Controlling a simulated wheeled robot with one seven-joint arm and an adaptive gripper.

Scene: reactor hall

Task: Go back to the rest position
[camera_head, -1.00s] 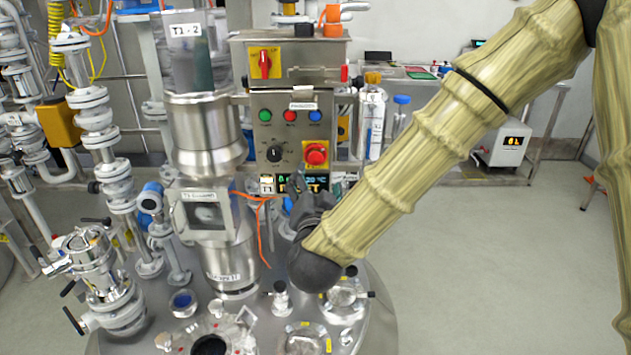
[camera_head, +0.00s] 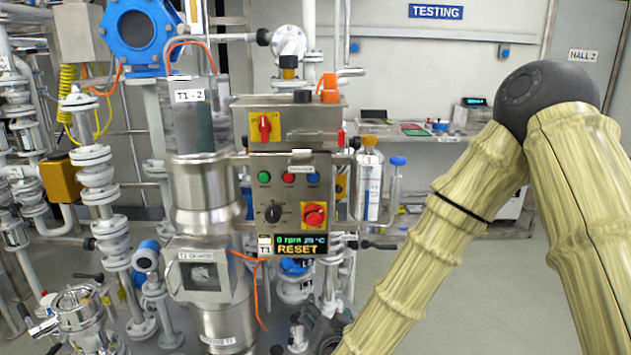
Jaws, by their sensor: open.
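My gripper (camera_head: 314,322) shows only in part, dark, at the bottom edge of the head view, low and in front of the reactor. It is open, and I see nothing held in it. My arm's tan, ribbed links come down from the right. The control box (camera_head: 290,200) stands just above and behind the gripper. It has green, red and blue buttons, a black knob, a red stop button (camera_head: 314,215) on yellow and a red switch (camera_head: 264,127). The display (camera_head: 292,245) under it reads 0 rpm, 25 °C and RESET.
The steel and glass column (camera_head: 203,195) labelled T1-2 stands left of the box. White flanged pipes (camera_head: 95,175) crowd the left side. A clear bottle (camera_head: 369,185) stands right of the box. A wall bench (camera_head: 430,135) is at the back. Grey floor is open at the right.

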